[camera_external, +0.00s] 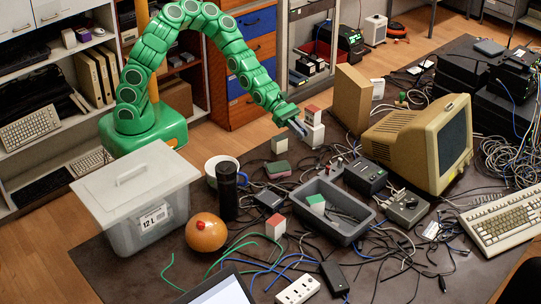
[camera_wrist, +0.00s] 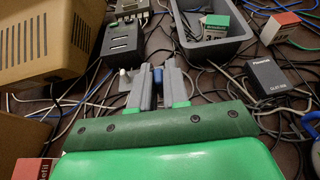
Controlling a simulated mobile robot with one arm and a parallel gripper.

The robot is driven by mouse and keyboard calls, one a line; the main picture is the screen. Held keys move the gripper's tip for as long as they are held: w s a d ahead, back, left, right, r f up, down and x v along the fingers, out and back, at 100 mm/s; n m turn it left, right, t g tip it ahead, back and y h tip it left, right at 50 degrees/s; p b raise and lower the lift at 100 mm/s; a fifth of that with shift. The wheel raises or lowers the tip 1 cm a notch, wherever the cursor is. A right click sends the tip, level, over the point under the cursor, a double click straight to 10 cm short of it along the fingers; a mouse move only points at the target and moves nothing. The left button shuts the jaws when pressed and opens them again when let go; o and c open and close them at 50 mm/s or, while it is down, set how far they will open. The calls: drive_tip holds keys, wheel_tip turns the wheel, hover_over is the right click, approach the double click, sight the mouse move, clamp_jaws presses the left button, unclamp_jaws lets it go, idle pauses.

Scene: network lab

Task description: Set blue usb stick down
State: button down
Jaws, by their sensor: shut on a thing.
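My gripper (camera_external: 297,124) is at the far side of the table, at the end of the green arm, beside a stack of small red-and-white boxes (camera_external: 313,133). In the wrist view my gripper (camera_wrist: 157,82) points its two grey fingers forward, shut on the blue usb stick (camera_wrist: 158,76). Cables and the dark tabletop show beyond the fingers; the height of the stick above the table is unclear.
A grey tray (camera_external: 368,229) holding a green-and-white box stands nearer the front; it also shows in the wrist view (camera_wrist: 182,32). A black device (camera_wrist: 122,38) lies ahead-left of the fingers. A beige monitor (camera_external: 400,138) stands right. Loose cables cover much of the table (camera_external: 150,278).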

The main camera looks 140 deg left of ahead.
drive_tip(key=w+a+f+m+h, duration=0.1)
drive_tip(key=w+a+f, duration=0.15)
drive_tip(key=w, duration=0.25)
drive_tip(key=w+d+m+g+h, duration=0.1)
drive_tip(key=w+d+m+h, duration=0.1)
drive_tip(key=w+d, duration=0.3)
drive_tip(key=w+d+r+m+g+h, duration=0.1)
drive_tip(key=w+d+m+h, duration=0.1)
drive_tip(key=w+d, duration=0.3)
drive_tip(key=w+d+r+m+g+h, duration=0.1)
drive_tip(key=w+d+m+h, duration=0.1)
drive_tip(key=w+d, duration=0.4)
drive_tip(key=shift+w+r+m+h, duration=0.25)
drive_tip(key=shift+w+m+h, duration=0.15)
drive_tip(key=shift+w+h, duration=0.35)
drive_tip(key=d+f+m+g+h, duration=0.2)
drive_tip(key=d+m+g, duration=0.3)
drive_tip(key=d, duration=1.4)
drive_tip(key=d+f+m+g+h, duration=0.1)
drive_tip(key=d+m+g+h, duration=0.35)
drive_tip(key=d, duration=1.55)
drive_tip(key=shift+m+g+y, duration=0.35)
drive_tip(key=shift+g+y, duration=0.2)
drive_tip(key=shift+y, duration=0.25)
drive_tip(key=shift+w+a+f, duration=0.1)
drive_tip(key=shift+w+f, duration=0.05)
drive_tip(key=shift+f, duration=2.35)
drive_tip(key=shift+w+a+f, duration=0.1)
drive_tip(key=shift+w+f, duration=0.05)
drive_tip(key=shift+f, duration=2.3)
